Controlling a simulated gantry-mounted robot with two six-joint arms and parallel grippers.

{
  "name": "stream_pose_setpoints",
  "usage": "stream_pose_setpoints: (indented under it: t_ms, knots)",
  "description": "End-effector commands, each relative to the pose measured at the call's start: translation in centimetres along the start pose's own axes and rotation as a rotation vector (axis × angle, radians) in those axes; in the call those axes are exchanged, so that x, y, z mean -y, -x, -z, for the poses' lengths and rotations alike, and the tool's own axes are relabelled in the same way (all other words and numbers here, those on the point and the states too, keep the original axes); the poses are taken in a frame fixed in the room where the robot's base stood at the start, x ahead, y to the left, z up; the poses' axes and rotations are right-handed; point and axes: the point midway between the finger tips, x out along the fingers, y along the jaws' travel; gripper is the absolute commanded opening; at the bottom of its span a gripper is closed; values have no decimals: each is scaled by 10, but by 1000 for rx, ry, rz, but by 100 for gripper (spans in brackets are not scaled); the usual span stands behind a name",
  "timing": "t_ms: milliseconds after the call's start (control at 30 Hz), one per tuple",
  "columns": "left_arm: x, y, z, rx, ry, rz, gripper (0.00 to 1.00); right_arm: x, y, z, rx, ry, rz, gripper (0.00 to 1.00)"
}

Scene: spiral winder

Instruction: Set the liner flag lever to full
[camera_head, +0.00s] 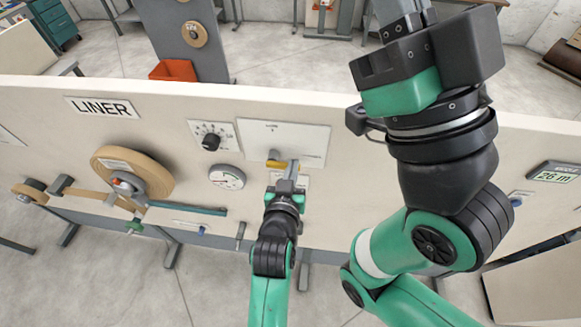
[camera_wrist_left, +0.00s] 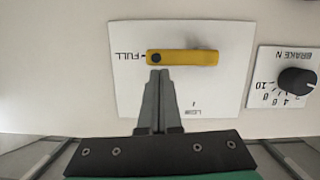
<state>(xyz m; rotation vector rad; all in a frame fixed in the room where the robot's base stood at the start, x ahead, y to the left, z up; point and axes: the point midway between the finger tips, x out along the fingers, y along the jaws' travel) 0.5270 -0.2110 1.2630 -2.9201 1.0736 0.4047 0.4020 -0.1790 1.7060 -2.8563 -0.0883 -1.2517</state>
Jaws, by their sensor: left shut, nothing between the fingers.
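The yellow liner flag lever (camera_wrist_left: 185,58) lies nearly level on its white plate (camera_wrist_left: 225,90) in the left wrist view. Its end with a black dot is beside the FULL mark (camera_wrist_left: 130,57). My left gripper (camera_wrist_left: 160,76) is shut and empty, its fingertips just under that end; I cannot tell if they touch it. In the head view the lever (camera_head: 276,164) is partly hidden by my left gripper (camera_head: 291,166). My right gripper (camera_head: 401,12) is raised at the top, its fingertips cut off by the frame edge.
The brake knob (camera_head: 211,142) and a round gauge (camera_head: 227,177) are left of the lever plate. A tan liner roll (camera_head: 132,178) is farther left under the LINER sign (camera_head: 101,107). A 26 m display (camera_head: 554,174) is at the right.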

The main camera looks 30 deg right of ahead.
Motion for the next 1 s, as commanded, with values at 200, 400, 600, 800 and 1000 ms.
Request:
stream_pose_setpoints:
  t_ms: [200,400,600,800,1000]
  knots:
    - [0,0,1,0,0,0,0,0,-1,1,0,0,0,0]
    - [-1,6,25,-2,0,1,0,0,-16,15,0,0,0,0]
    - [-2,27,39,-2,0,3,0,0,-28,26,-1,0,0,0]
    - [-3,67,39,-3,1,3,0,0,-29,27,0,0,0,0]
    - [-4,99,38,-1,1,2,0,0,-29,27,0,0,0,0]
